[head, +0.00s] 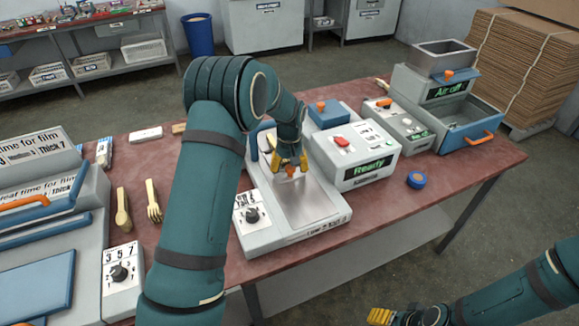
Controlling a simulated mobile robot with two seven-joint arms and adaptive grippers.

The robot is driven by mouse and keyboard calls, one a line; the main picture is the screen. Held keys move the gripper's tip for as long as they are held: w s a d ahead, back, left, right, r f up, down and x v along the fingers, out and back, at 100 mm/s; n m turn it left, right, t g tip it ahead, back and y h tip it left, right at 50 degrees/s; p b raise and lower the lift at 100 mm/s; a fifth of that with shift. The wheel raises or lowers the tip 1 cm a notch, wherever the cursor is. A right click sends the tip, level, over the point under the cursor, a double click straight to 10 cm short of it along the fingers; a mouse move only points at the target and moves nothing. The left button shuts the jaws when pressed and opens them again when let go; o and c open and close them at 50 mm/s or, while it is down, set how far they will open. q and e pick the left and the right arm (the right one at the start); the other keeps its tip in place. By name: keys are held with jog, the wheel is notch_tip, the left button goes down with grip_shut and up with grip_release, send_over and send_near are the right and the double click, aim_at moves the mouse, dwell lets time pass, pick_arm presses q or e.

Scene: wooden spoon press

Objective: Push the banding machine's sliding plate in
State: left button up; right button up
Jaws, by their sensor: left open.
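The light grey machine (292,235) in the middle of the table has a dial on its front left and a bare metal plate (310,204) on top. An orange knob (291,171) stands at the plate's far end. My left gripper (289,160) is open, its yellow fingertips pointing down at the orange knob; whether they touch it I cannot tell. My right gripper (380,317) is low at the bottom edge, in front of the table and away from the machine, partly cut off.
A box with a green "Ready" display (368,168) stands right of the plate. A blue tape roll (417,180) lies farther right, near a machine with an open blue drawer (470,127). A wooden spoon (123,209) and fork (153,202) lie left of my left arm.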

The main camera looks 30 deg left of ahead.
pick_arm(q)
notch_tip(320, 180, up, 12)
dwell(0.6)
